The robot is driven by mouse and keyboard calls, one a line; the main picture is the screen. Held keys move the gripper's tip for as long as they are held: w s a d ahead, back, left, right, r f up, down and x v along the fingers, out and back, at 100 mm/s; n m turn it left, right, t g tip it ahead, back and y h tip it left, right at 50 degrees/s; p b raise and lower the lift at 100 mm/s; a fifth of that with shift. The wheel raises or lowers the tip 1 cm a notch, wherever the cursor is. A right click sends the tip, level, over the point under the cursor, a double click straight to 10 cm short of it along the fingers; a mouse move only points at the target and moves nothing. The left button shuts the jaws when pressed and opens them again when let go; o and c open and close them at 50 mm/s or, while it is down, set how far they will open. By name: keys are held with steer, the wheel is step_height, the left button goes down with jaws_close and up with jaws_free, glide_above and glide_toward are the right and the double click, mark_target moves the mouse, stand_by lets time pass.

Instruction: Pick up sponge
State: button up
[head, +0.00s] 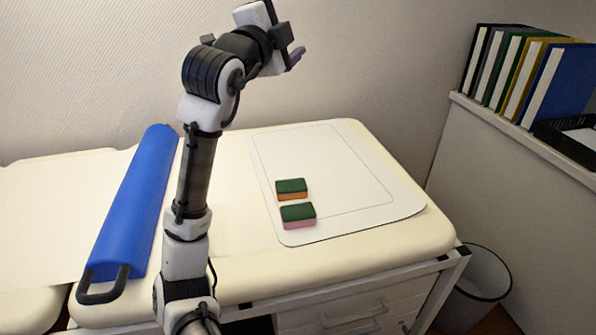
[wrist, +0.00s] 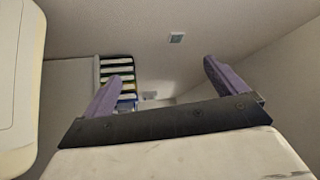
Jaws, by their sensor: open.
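Two sponges lie side by side on a white mat (head: 345,165) on the padded table. One is orange with a dark green top (head: 291,189). The nearer one is pink with a dark green top (head: 298,215); a small gap or near-contact separates them. My gripper (head: 297,55) is raised high above the table, up and to the left of the mat in the head view, pointing away from the sponges. In the wrist view its two purple fingers (wrist: 163,85) stand wide apart with nothing between them. No sponge shows in the wrist view.
A blue bolster (head: 137,200) with a dark handle lies on the table left of my arm. Binders (head: 525,75) and a black tray (head: 570,135) stand on a ledge at right. A bin (head: 482,275) is on the floor. The mat's far part is clear.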

steer(key=w+d+f+m+g, duration=0.1)
steer(key=d+f, duration=0.1)
steer(key=w+d+f+m+g, duration=0.1)
steer(key=d+f+g, duration=0.1)
steer(key=f, duration=0.1)
steer(key=d+f+m+g, duration=0.1)
steer(key=d+f, duration=0.1)
steer(key=shift+w+f+m+g+y, duration=0.3)
steer(key=shift+w+m+g, duration=0.1)
steer(key=m+g+y+b, duration=0.3)
steer(key=m+g+y, duration=0.55)
steer(key=g, duration=0.45)
glide_above(298, 211)
steer(key=shift+m, duration=0.25)
step_height(298, 211, down, 29)
steer(key=shift+w+a+f, duration=0.1)
steer(key=shift+f, duration=2.9)
steer(key=shift+c, duration=0.3)
steer(key=c, duration=0.9)
